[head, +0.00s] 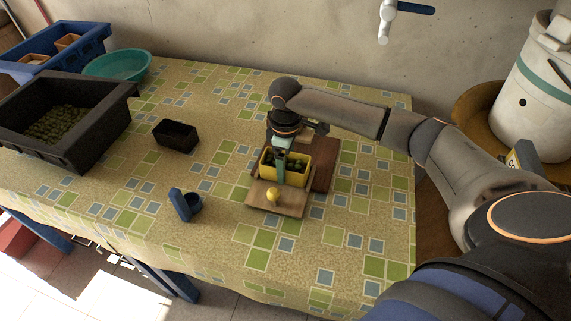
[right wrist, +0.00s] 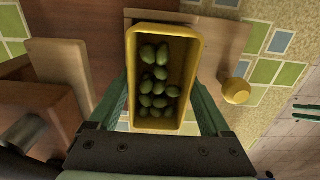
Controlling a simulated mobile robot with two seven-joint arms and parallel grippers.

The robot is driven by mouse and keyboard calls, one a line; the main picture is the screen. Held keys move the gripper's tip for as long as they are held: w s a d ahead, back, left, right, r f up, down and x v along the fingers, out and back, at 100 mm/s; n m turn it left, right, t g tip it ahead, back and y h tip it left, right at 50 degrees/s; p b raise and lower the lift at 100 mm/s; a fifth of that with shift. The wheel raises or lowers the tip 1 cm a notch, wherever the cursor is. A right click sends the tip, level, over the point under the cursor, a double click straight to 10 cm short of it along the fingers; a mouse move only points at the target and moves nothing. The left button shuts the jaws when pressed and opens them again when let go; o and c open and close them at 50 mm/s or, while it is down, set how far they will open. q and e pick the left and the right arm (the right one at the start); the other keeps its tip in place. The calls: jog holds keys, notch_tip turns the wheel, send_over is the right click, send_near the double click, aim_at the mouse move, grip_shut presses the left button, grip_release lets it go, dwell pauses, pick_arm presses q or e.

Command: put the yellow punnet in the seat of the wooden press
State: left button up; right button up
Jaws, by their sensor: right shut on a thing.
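The yellow punnet (head: 299,178), filled with green olives, is in my right gripper (head: 283,168). In the right wrist view the punnet (right wrist: 137,62) stands upright between the two green fingers, which are shut on its sides. The wooden press (head: 290,205) lies beneath and around it on the table, with a pale board, a darker wooden part and a yellow knob (head: 273,194) at the front. The knob also shows in the right wrist view (right wrist: 236,91). The punnet hides the seat, and I cannot tell whether it touches the press. My left gripper is not in view.
A black punnet (head: 176,135) and a small blue cup with an upright tab (head: 187,205) stand left of the press. A black crate (head: 90,135) of olives, a teal bowl (head: 118,64) and a blue crate (head: 84,35) are further left. Table right of the press is clear.

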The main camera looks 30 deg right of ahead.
jog(key=shift+s+f, duration=0.1)
jog(key=shift+f, duration=0.2)
jog(key=shift+s+a+f, duration=0.15)
jog(key=shift+s+f, duration=0.05)
jog(key=shift+f, duration=0.3)
jog(key=o, duration=1.2)
jog(key=shift+a, duration=0.1)
jog(key=shift+w+r, duration=0.1)
jog(key=shift+r, duration=0.25)
jog(key=r, duration=0.6)
jog(key=r+p, duration=0.1)
jog(key=r, duration=0.5)
jog(key=shift+w+d+r, duration=0.2)
jog(key=shift+r, duration=0.15)
